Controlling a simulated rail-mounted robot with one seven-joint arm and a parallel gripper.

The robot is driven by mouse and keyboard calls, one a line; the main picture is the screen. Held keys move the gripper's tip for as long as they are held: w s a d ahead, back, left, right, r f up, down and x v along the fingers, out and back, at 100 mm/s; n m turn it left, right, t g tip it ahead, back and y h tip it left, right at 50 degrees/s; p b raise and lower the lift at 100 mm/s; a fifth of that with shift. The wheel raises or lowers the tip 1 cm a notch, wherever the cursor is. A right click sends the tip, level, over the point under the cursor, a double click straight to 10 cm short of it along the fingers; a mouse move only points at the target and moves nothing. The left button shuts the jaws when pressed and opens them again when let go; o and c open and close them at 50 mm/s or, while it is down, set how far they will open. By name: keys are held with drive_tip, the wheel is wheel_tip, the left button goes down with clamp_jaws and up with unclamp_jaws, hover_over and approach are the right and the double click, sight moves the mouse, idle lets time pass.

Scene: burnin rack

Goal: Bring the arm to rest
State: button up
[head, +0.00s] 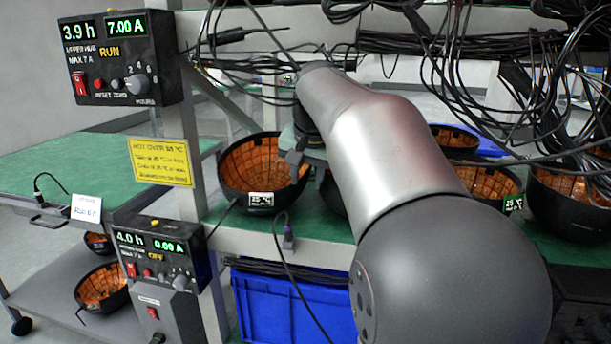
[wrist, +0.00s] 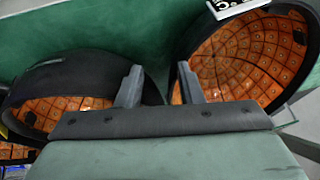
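My arm (head: 385,140) reaches from the lower right of the head view over the green shelf toward the rack. My gripper (head: 294,158) is at the right rim of a black bowl with orange tiled lining (head: 250,175); the arm partly hides the area behind. In the wrist view, the two grey fingers of my gripper (wrist: 159,85) stand apart with nothing visible between them. Beyond them are a tilted bowl at the right (wrist: 245,60) and another bowl at the left (wrist: 70,85). I cannot tell whether the fingers touch either rim.
An upper control box (head: 123,57) reads RUN; a lower one (head: 163,257) reads OFF. Black cables (head: 480,60) hang at upper right. More bowls (head: 575,200) stand on the right. A blue crate (head: 290,305) is below the shelf. A green-topped cart (head: 60,180) stands left.

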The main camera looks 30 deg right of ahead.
drive_tip(key=s+a+r+n+g+p, duration=0.1)
drive_tip(key=s+a+n+p, duration=0.2)
drive_tip(key=s+a+p, duration=0.2)
drive_tip(key=s+a+r+n+g+y+p, duration=0.1)
drive_tip(key=s+a+p, duration=0.4)
drive_tip(key=s+p, duration=0.6)
drive_tip(key=s+a+r+n+g+p, duration=0.1)
drive_tip(key=s+a+n+p, duration=0.3)
drive_tip(key=s+p, duration=0.5)
drive_tip(key=a+g+p, duration=0.1)
drive_tip(key=p, duration=0.3)
drive_tip(key=shift+a+n+y+p, duration=0.3)
drive_tip(key=shift+a, duration=0.05)
drive_tip(key=shift+w, duration=0.1)
drive_tip(key=o, duration=0.4)
drive_tip(key=shift+c, duration=0.2)
